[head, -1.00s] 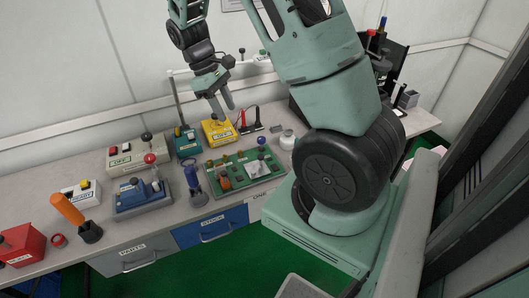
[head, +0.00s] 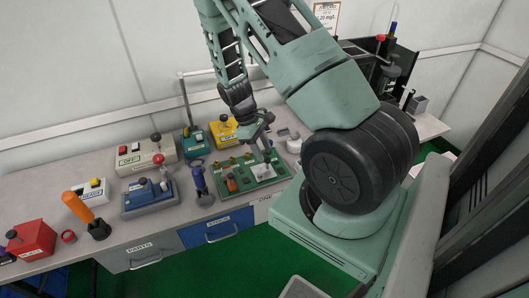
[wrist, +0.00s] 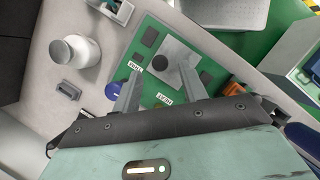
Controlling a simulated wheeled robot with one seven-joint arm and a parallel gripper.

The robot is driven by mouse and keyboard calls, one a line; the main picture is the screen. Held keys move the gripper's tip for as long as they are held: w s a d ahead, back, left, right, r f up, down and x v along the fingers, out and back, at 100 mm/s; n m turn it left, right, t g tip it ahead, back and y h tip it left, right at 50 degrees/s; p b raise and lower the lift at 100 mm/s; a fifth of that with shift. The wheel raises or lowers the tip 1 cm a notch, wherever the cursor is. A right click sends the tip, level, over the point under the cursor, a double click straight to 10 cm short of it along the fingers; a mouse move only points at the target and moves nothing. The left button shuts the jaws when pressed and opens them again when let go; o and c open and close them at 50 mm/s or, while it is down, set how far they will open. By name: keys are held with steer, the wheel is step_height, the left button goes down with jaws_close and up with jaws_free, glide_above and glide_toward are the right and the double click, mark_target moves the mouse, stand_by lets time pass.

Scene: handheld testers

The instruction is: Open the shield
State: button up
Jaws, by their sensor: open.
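The green circuit board (head: 232,190) lies on the bench in front of my arm. A square silvery plate, which looks like the shield (head: 263,172), lies on the board's right part. In the wrist view, the shield (wrist: 176,62) lies just beyond my fingertips and looks closed, with a dark knob or hole in its middle. My gripper (head: 262,148) is open and empty above the board. In the wrist view, my gripper (wrist: 157,84) has its fingers apart, pointing towards the shield's near edge. Whether a fingertip touches the board or shield cannot be told. A finger partly hides a blue knob (wrist: 112,89).
A white jar (wrist: 79,50) and a small grey part (wrist: 69,89) stand beside the board. A blue joystick (head: 199,180), a blue device (head: 148,196) and a yellow box (head: 223,129) are close by. An orange component (wrist: 234,89) sits on the board.

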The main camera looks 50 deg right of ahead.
mark_target(263, 167)
steer(key=shift+x, duration=1.25)
jaws_close()
